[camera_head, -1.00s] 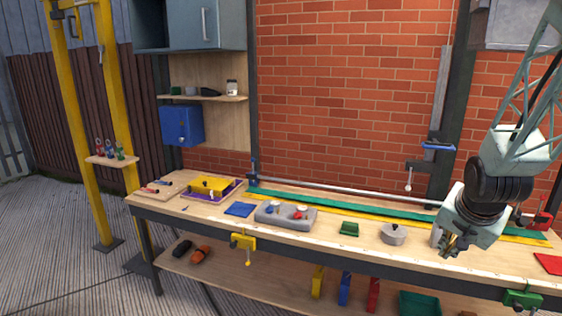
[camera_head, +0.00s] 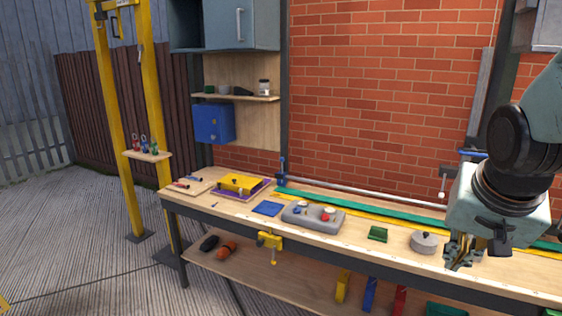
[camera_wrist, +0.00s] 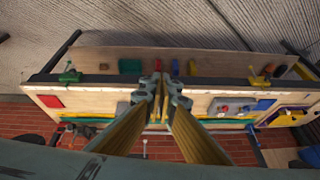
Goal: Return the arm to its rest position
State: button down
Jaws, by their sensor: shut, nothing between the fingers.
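My arm (camera_head: 505,175) is on the right side of the head view, folded down over the right part of the workbench. My gripper (camera_head: 461,252) points down above the bench, right of a round grey lidded pot (camera_head: 424,242). The fingers are together with nothing between them. In the wrist view my gripper (camera_wrist: 161,98) is seen from above over the bench, its fingers close together.
The wooden workbench (camera_head: 250,214) holds a grey block with knobs (camera_head: 312,217), a small green block (camera_head: 377,234), a blue cloth (camera_head: 267,208) and a yellow box (camera_head: 238,184). A yellow clamp (camera_head: 270,241) grips the front edge. The brick wall (camera_head: 380,100) stands behind.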

jog(key=s+a+r+n+y, duration=0.1)
jog(key=s+a+r+n, duration=0.1)
jog(key=s+a, duration=0.5)
jog(key=s+a+r+n+g+y+b, duration=0.1)
jog(key=s+a+r+n, duration=0.2)
jog(key=s+a, duration=0.5)
jog(key=s+n, duration=0.1)
jog(key=s, duration=0.5)
jog(key=shift+a+r+n, duration=0.15)
jog(key=shift+r+n, duration=0.05)
jog(key=shift+n, duration=0.1)
jog(key=shift+w, duration=0.1)
dwell(0.4)
